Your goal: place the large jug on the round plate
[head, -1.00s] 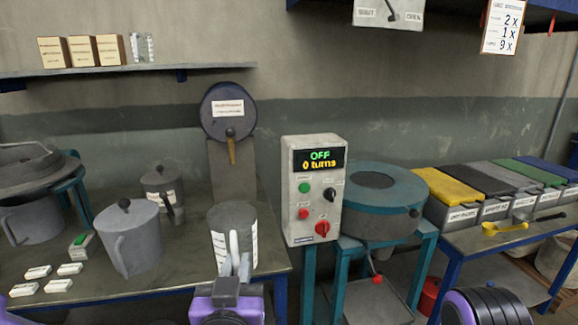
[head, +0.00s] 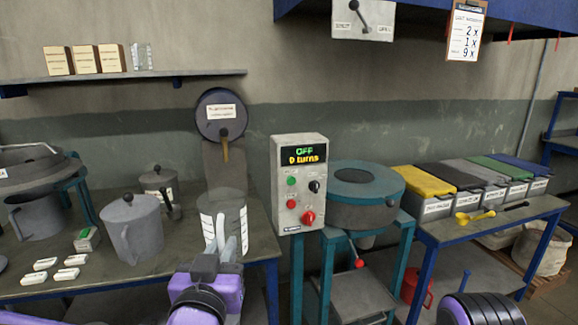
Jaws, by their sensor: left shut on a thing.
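The large jug (head: 233,213), grey with a white scale strip, stands upright at the right end of the left table, in front of a dispenser column. My left gripper (head: 221,246) is shut on the jug's pale handle on the near side. The purple wrist hides the jug's lower part, so I cannot tell whether its base touches the table. I cannot make out the round plate with certainty. My right gripper is out of view; only part of my right arm shows at the bottom right.
The control box (head: 301,183) and round teal machine (head: 365,199) are close on the right. Bins with coloured lids (head: 425,181) line the right table.

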